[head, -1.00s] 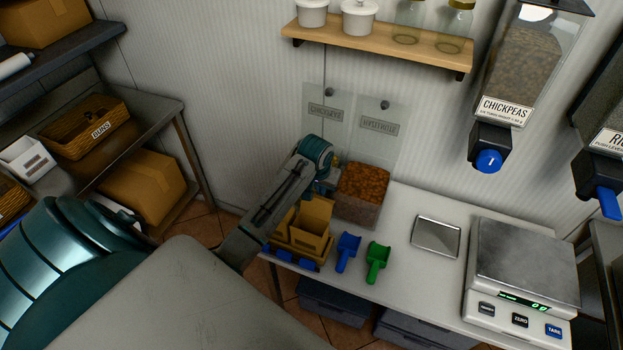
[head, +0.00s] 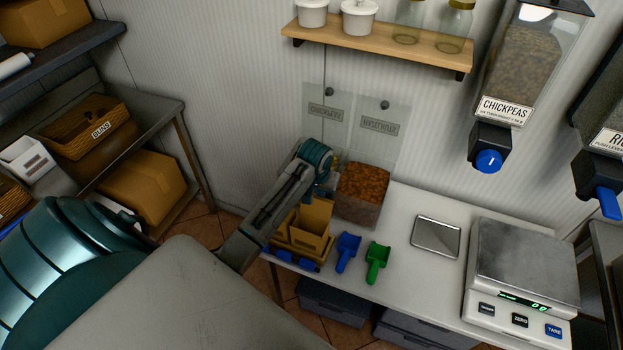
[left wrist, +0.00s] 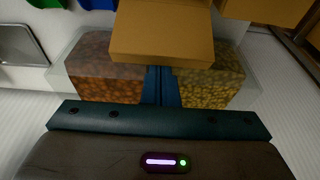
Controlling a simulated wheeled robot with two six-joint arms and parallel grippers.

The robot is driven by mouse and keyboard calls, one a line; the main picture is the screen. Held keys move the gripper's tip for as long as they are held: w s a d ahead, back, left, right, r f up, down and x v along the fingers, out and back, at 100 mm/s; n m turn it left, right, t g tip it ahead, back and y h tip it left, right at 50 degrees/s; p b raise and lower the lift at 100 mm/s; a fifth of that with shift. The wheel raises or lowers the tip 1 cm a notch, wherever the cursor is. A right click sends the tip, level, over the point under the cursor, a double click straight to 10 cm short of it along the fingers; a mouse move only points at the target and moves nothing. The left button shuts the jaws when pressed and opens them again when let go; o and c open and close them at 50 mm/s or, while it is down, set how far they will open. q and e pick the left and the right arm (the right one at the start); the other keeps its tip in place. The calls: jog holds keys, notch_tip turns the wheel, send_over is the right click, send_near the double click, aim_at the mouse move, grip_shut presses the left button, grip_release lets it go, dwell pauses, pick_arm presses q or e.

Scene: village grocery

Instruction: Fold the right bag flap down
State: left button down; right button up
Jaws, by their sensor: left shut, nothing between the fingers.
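A brown paper bag (head: 312,222) stands upright at the left end of the counter, its top looking open in the head view. In the left wrist view a brown panel of a bag (left wrist: 162,38) lies just beyond my left gripper. My left gripper (left wrist: 161,84) is shut and empty, its blue fingers together at the panel's near edge; I cannot tell whether they touch it. In the head view the arm's wrist is beside and behind the bag, and the fingertips are mostly hidden. My right gripper is not in view.
A clear bin of red-brown grain (head: 362,194) stands behind the bag, and a yellow-grain bin (left wrist: 212,88) shows in the wrist view. A blue scoop (head: 347,250), a green scoop (head: 377,262), a metal tray (head: 436,236) and a scale (head: 522,265) lie to the right.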

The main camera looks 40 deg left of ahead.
pick_arm(q)
jog(key=shift+w+f, duration=0.1)
dwell(0.5)
jog(key=shift+f, duration=0.5)
